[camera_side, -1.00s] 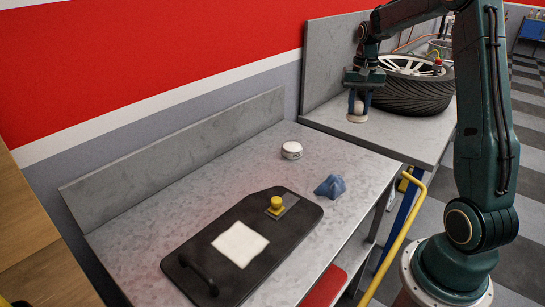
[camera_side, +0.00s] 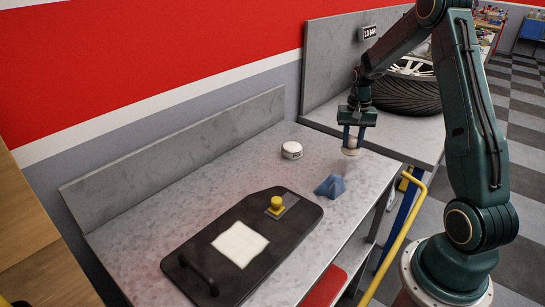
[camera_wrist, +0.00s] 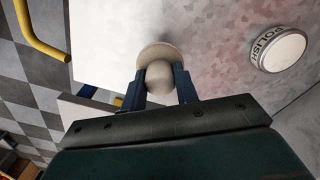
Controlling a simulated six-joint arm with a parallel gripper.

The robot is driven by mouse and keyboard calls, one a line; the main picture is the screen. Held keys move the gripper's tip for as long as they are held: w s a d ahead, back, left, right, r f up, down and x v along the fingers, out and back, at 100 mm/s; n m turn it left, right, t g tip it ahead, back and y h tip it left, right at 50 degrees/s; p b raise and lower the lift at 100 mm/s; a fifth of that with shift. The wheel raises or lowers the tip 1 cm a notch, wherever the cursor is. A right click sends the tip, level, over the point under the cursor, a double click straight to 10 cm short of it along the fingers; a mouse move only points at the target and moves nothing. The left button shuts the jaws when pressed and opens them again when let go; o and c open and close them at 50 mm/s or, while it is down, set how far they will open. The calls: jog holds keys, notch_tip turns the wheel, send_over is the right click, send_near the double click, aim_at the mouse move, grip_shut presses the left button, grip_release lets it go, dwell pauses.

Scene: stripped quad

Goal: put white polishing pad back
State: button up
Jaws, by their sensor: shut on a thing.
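My gripper (camera_side: 352,138) is shut on the white polishing pad (camera_side: 351,151), a pale disc with a round knob. It holds the pad in the air over the right far part of the metal workbench (camera_side: 190,190). In the wrist view, the blue fingers of my gripper (camera_wrist: 160,82) sit on both sides of the pad's knob, and the pad's disc (camera_wrist: 160,52) lies beyond it. A white round tin (camera_side: 291,150) stands on the bench to the left; its label reads POLISH in the wrist view (camera_wrist: 278,49).
A black board (camera_side: 195,262) with a handle lies on the bench, bearing a white cloth (camera_side: 240,243) and a yellow-knobbed block (camera_side: 276,206). A crumpled blue cloth (camera_side: 330,187) lies near the bench's right edge. A tire (camera_side: 408,95) lies on the bench behind. A yellow rail (camera_side: 400,235) stands at right.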

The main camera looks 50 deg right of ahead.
aim_at(351, 149)
jog(key=shift+f, duration=1.95)
jog(key=shift+f, duration=0.15)
jog(key=o, duration=0.9)
notch_tip(351, 149, up, 12)
jog(key=shift+r, duration=0.2)
